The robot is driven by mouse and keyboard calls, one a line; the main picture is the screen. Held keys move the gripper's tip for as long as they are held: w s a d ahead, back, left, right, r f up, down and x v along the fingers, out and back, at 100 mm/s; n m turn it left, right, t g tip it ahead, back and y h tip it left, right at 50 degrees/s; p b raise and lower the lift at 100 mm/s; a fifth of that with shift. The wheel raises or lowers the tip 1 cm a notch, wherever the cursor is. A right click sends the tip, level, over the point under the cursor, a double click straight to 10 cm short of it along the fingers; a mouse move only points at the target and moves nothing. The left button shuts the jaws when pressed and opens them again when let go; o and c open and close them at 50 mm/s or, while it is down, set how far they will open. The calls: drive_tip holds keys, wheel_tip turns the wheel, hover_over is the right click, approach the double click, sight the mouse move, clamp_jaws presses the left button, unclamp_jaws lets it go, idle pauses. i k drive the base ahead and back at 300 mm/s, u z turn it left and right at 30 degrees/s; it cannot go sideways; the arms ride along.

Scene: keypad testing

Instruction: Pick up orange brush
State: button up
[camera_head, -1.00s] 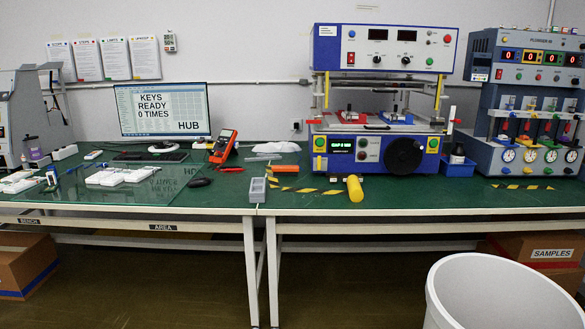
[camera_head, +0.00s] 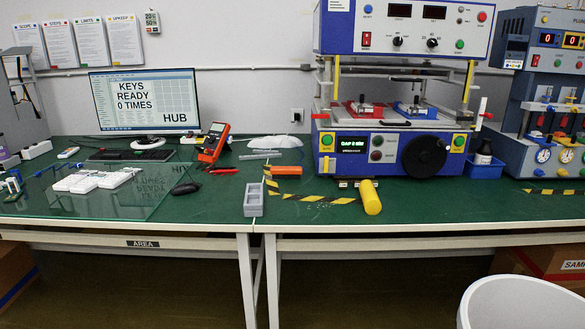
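A small orange bar-shaped object (camera_head: 286,170) lies flat on the green bench top (camera_head: 230,215), just left of the blue test machine. It is the closest match to the orange brush, but bristles cannot be made out at this size. It lies beside yellow-and-black striped tape (camera_head: 310,198). An orange multimeter (camera_head: 214,143) leans upright further left, with a red-orange tool (camera_head: 224,171) lying in front of it. My gripper is not in view.
A grey tray (camera_head: 254,200) and a yellow cylinder (camera_head: 371,197) sit near the front edge. The blue test machine (camera_head: 410,160) stands behind and right. A glass plate (camera_head: 110,200) with white keypads (camera_head: 92,180) is left. A white bin (camera_head: 522,303) stands on the floor at right.

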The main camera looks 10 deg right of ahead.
sight(279, 173)
drive_tip(key=u, duration=0.05)
drive_tip(key=i, duration=1.35)
drive_tip(key=z, duration=0.9)
drive_tip(key=k, duration=0.15)
drive_tip(key=u, duration=2.75)
drive_tip(key=i, duration=0.55)
drive_tip(key=u, duration=0.1)
